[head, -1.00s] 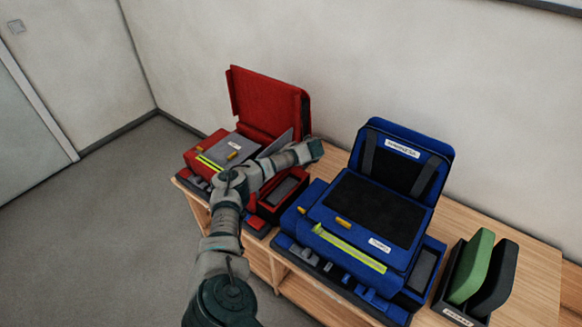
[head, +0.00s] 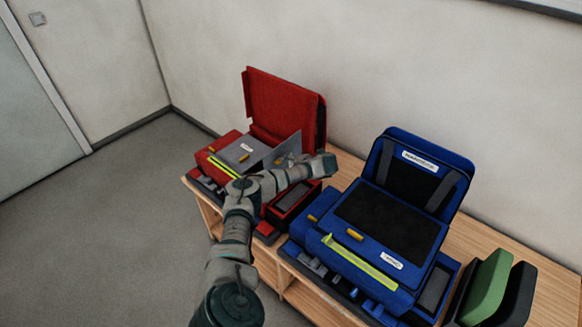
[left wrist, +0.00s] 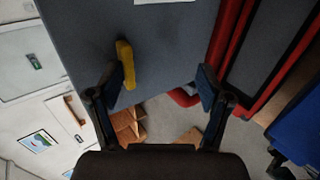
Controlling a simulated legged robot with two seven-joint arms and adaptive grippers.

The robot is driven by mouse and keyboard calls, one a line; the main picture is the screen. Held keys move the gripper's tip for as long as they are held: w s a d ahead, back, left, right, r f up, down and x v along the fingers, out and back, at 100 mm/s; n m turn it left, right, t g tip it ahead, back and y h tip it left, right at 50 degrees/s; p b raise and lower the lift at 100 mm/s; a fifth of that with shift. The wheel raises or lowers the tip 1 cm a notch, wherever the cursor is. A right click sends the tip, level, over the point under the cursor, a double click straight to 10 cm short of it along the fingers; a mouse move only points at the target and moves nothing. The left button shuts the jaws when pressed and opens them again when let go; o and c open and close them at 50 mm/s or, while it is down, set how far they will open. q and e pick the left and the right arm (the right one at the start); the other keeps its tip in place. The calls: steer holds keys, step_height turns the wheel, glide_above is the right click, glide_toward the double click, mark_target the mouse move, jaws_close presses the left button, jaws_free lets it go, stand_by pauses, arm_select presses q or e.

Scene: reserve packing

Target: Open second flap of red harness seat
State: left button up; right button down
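The red harness seat (head: 284,103) stands at the back left of the bench with its red back panel raised. A grey flap (head: 239,147) with a white label lies on its base, and another grey panel (head: 288,145) stands tilted beside it. In the left wrist view, a grey panel (left wrist: 170,50) with a yellow tab (left wrist: 126,62) fills the upper middle. My left gripper (left wrist: 160,72) is open, its fingers apart in front of this panel; the left finger is close to the tab, and contact cannot be told. In the head view my arm hides part of the seat. My right gripper is not in view.
A blue harness seat (head: 395,215) stands close to the right of the red one. A holder with green (head: 487,287) and black pads is at the right end. Bare wooden bench top (head: 345,170) shows between the seats. The floor at left is clear.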

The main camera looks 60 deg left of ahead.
arm_select(q)
steer(key=shift+d+f, duration=0.25)
steer(key=shift+f, duration=0.1)
steer(key=shift+d, duration=0.15)
steer(key=shift+c, duration=0.3)
steer(key=shift+w+d+r, duration=0.15)
steer(key=shift+d+r, duration=0.25)
steer(key=shift+d, duration=0.2)
steer(key=shift+c, duration=1)
steer(key=v, duration=1.1)
steer(key=shift+r, duration=0.5)
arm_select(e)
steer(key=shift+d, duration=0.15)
arm_select(q)
steer(key=shift+w+a, duration=0.1)
steer(key=shift+a, duration=0.05)
